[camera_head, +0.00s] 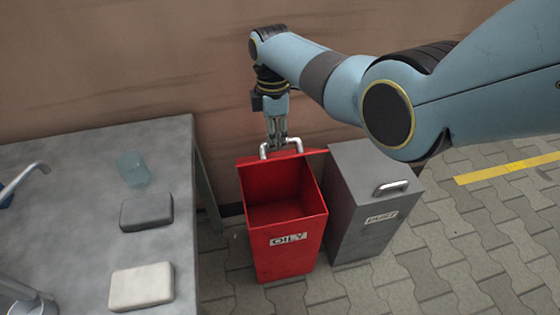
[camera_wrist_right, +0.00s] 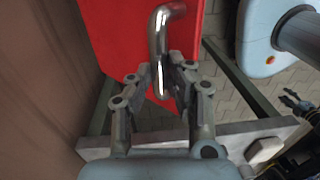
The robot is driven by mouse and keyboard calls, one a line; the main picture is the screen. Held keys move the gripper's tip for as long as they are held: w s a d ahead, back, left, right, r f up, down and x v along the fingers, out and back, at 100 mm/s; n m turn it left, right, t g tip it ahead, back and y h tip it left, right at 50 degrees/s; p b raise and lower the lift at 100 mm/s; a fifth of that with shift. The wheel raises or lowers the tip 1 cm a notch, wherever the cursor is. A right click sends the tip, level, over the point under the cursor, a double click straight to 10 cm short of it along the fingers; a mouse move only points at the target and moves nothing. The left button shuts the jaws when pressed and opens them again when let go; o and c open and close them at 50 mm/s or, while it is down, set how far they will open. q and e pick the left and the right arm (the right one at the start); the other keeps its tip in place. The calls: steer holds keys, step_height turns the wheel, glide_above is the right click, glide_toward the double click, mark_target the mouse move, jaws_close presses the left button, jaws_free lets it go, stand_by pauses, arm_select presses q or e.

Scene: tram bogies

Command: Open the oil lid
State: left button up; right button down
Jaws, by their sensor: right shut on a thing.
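The red bin labelled OILY (camera_head: 262,262) stands on the floor between the table and the grey bin. Its red lid (camera_head: 312,153) is raised at the back, and the inside of the bin shows open and looks empty. A metal handle (camera_head: 264,150) sits on the lid. My right gripper (camera_head: 277,145) is at the lid's handle, shut on it. In the right wrist view the right gripper (camera_wrist_right: 170,75) has its fingers around the shiny handle (camera_wrist_right: 160,40) on the red lid (camera_wrist_right: 100,35).
A grey bin (camera_head: 350,225) labelled DUSTY, its lid shut, stands close on the right. A grey table (camera_head: 70,200) on the left bears a glass (camera_head: 132,168), a dark block (camera_head: 146,212) and a white block (camera_head: 141,287). A brown wall (camera_head: 120,60) is behind.

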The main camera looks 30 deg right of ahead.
arm_select(q)
step_height(320, 180, down, 6)
steer(key=s+b, duration=0.1)
steer(key=b, duration=0.4)
steer(key=shift+s+b, duration=0.35)
steer(key=shift+s, duration=0.05)
arm_select(e)
steer(key=w+d+r, duration=0.2)
steer(key=w, duration=0.6)
steer(key=shift+r, duration=0.35)
steer(key=c, duration=1.2)
jaws_free()
steer(key=shift+w, duration=0.2)
steer(key=shift+c, duration=0.2)
step_height(320, 180, up, 12)
steer(key=shift+w+d, duration=0.15)
steer(key=shift+w, duration=0.3)
